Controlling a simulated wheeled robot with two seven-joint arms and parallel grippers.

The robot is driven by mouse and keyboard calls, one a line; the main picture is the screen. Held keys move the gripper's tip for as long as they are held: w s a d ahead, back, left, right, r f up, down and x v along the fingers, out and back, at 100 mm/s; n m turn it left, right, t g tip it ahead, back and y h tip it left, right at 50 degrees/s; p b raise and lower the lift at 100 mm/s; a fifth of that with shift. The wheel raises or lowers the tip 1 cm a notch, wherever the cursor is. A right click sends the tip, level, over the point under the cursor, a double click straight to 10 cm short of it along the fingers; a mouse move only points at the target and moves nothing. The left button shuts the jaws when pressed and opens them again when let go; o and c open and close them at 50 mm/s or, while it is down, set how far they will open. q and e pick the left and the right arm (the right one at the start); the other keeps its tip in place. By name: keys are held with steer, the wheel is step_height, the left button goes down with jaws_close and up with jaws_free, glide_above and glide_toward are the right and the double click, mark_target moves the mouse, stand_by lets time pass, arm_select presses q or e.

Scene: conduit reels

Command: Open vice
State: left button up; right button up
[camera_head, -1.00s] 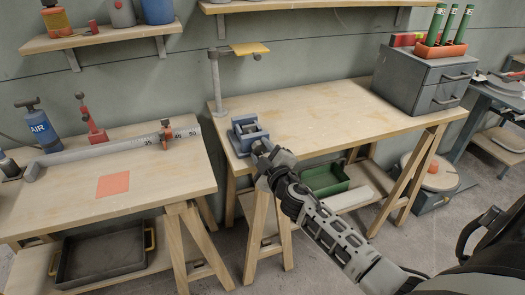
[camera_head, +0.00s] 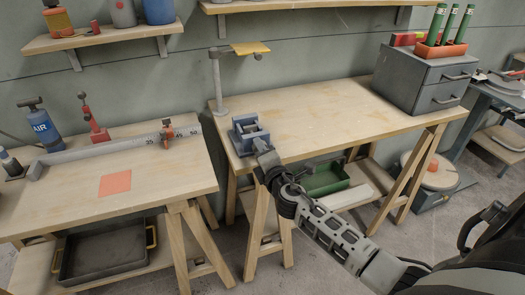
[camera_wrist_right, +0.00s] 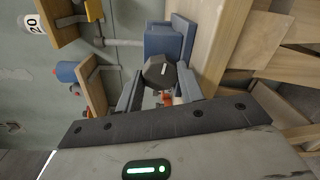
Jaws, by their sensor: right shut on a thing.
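The blue vice (camera_head: 245,133) sits at the front left corner of the right-hand workbench. It also shows at the top of the right wrist view (camera_wrist_right: 165,40). A dark faceted knob with a white mark (camera_wrist_right: 159,71) is at the front of the vice, facing my gripper. My right gripper (camera_head: 261,147) is at the vice's front, reaching in from the lower right. In the wrist view its two grey fingers (camera_wrist_right: 160,90) are shut on the knob, one on each side. The width of the vice's jaw gap is hard to tell. My left gripper is not in view.
The workbench top (camera_head: 310,115) is mostly clear. A post with a yellow plate (camera_head: 250,48) stands behind the vice. A grey drawer cabinet (camera_head: 425,80) is at the right end. Another bench with a ruler rail (camera_head: 110,148) stands to the left. A green bin (camera_head: 325,178) is below.

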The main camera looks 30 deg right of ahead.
steer(key=n, duration=0.4)
steer(key=shift+h+p, duration=0.3)
steer(key=n+p, duration=0.1)
steer(key=n, duration=0.8)
steer(key=shift+f+p, duration=0.1)
steer(key=shift+p, duration=0.3)
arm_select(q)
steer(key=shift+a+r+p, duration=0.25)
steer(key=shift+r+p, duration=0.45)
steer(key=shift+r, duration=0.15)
arm_select(e)
steer(key=shift+a+f+n+t+h, duration=0.1)
steer(key=shift+n+t+h, duration=0.25)
steer(key=shift+n, duration=2.85)
steer(key=o, duration=1)
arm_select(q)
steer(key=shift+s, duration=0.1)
